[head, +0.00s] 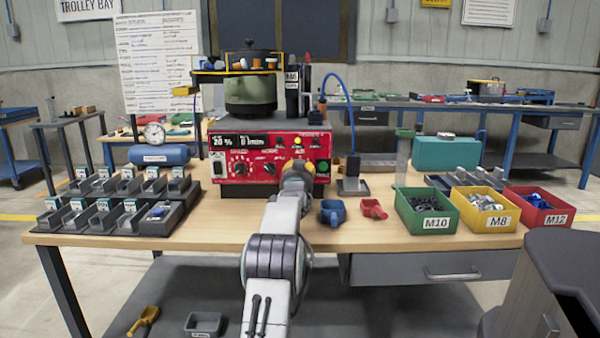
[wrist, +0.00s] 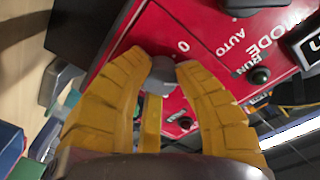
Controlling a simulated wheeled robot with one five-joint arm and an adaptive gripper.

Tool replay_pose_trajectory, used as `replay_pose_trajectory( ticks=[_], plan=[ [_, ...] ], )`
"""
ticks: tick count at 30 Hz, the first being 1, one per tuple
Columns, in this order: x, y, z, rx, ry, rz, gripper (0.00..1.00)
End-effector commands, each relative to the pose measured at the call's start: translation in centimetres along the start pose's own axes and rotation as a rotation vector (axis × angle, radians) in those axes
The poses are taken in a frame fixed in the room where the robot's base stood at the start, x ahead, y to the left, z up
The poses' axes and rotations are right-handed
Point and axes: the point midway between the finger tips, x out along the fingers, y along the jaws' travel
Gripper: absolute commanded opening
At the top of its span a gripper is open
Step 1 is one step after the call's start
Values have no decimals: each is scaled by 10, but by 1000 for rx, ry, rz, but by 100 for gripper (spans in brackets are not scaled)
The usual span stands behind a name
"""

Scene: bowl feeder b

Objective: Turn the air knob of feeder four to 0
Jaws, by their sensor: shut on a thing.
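The red control box (head: 235,150) of the bowl feeder stands at the back middle of the bench, with knobs, buttons and two displays on its front. My gripper (head: 298,167) is at the lower right of this front and hides part of it. In the wrist view, the yellow fingers of my gripper (wrist: 162,78) are shut on a small grey knob (wrist: 160,74) on the red panel. A white "0" (wrist: 183,46) is printed beside the knob. The knob's name and its exact pointer direction are hidden or unclear.
A green button (head: 323,165) is close right of my gripper. A black mode knob (wrist: 250,5) is nearby. Small trays (head: 105,218) fill the left.

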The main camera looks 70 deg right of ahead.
Motion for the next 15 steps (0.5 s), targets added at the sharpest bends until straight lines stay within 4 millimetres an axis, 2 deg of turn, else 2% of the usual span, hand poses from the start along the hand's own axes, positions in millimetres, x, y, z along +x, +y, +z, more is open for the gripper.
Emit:
replay_pose_trajectory(
  ticks=[6, 15],
  plan=[
    [-1, -5, -6, -183, 26, -16, 0],
    [-1, -7, -8, -243, 32, -19, 0]
  ],
)
